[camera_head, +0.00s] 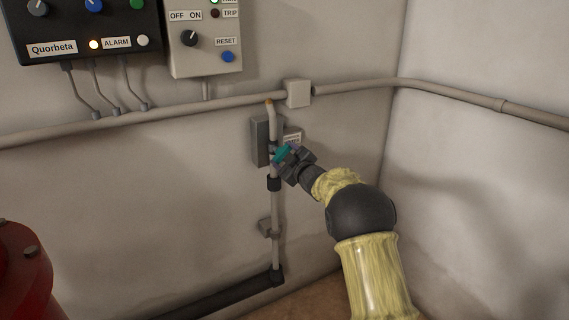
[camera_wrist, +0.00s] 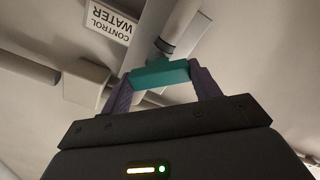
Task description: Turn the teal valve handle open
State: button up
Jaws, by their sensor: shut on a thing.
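The teal valve handle (camera_head: 283,154) sits on a vertical grey pipe (camera_head: 276,213) against the wall, in the middle of the head view. In the wrist view the teal handle (camera_wrist: 160,74) lies crosswise between the two purple fingers. My gripper (camera_head: 288,160) has come to it from the lower right and is shut on it; it also shows in the wrist view (camera_wrist: 158,80). My gripper hides part of the handle and the valve body in the head view. A label reading "CONTROL WATER" (camera_wrist: 110,18) shows upside down beside the pipe in the wrist view.
A grey box (camera_head: 262,140) is on the wall behind the valve. A horizontal conduit with a junction box (camera_head: 298,93) runs above. Control panels (camera_head: 204,38) hang at upper left. A red object (camera_head: 22,272) stands at lower left. The right wall is bare below its conduit.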

jog(key=n+b, duration=0.3)
jog(key=n, duration=0.1)
jog(key=n+b, duration=0.4)
jog(key=n, duration=0.1)
jog(key=shift+f+n, duration=0.2)
jog(key=shift+n, duration=0.1)
dwell(0.4)
jog(key=o, duration=1)
jog(key=shift+r, duration=0.1)
jog(key=shift+s, duration=0.15)
jog(key=v, duration=1.7)
jog(key=shift+d, duration=0.15)
